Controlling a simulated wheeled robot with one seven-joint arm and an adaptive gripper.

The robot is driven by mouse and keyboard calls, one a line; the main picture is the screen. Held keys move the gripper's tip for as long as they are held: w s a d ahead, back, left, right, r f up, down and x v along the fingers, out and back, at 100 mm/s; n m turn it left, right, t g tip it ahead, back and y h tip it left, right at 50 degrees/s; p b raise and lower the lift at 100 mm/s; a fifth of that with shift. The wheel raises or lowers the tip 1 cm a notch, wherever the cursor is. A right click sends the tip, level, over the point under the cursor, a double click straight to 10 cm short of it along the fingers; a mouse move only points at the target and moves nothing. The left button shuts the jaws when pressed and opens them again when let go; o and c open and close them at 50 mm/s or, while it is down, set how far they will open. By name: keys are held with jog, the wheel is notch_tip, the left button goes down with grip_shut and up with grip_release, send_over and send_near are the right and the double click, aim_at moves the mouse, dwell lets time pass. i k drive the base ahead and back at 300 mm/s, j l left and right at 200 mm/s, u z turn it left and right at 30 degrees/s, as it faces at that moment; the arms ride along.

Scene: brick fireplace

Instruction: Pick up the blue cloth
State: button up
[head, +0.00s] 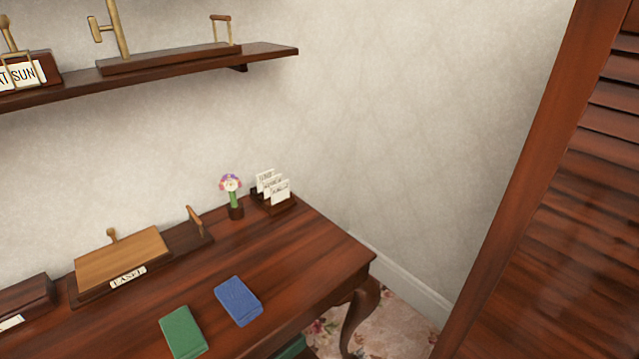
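The blue cloth (238,301) lies flat on the wooden table (310,246), near its front edge and toward the right end. It looks like a small folded rectangle. A green cloth-like rectangle (183,332) lies on the table to its left and nearer to me, with a small gap between them. My gripper is not in the head view, so its place and state are not shown.
A wooden easel piece (125,258), a small flower pot (235,211) and a card holder (276,203) stand along the table's back. A shelf (200,65) hangs above. A louvered wooden panel (560,200) stands at right. The table's right end is clear.

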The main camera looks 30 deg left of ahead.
aim_at(238, 302)
jog(key=u, duration=1.8)
jog(key=z, duration=2.5)
jog(key=u, duration=2.35)
